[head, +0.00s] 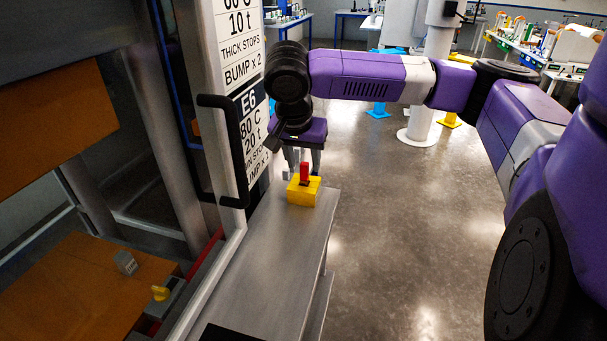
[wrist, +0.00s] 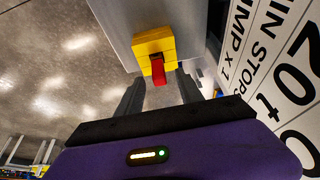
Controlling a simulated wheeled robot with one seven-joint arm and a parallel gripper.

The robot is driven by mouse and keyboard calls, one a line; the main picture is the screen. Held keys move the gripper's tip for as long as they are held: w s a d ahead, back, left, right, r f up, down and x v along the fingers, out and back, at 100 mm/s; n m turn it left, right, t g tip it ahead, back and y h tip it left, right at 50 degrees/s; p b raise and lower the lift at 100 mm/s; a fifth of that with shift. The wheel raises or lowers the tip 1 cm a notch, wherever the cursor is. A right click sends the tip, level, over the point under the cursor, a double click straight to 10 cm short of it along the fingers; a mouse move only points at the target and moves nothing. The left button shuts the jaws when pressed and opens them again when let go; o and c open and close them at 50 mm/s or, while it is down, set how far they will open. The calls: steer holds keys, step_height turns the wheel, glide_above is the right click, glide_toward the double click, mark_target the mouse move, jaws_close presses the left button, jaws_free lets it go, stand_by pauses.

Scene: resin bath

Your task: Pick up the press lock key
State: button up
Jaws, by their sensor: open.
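The press lock key is a small red upright piece (head: 304,174) standing in a yellow block (head: 303,194) on the far part of the metal bench. In the wrist view the red key (wrist: 158,72) points out of the yellow block (wrist: 153,45). My gripper (head: 303,166) hangs just above the block, fingers pointing down. In the wrist view my gripper (wrist: 158,88) is open, with one dark finger on each side of the key. No contact between the fingers and the key shows.
A press door with a black handle (head: 226,150) and white label sheets stands close to the left of my gripper. Open floor (head: 400,230) lies to the right.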

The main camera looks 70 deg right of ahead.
steer(key=shift+x, duration=1.05)
jaws_close()
steer(key=shift+r, duration=0.1)
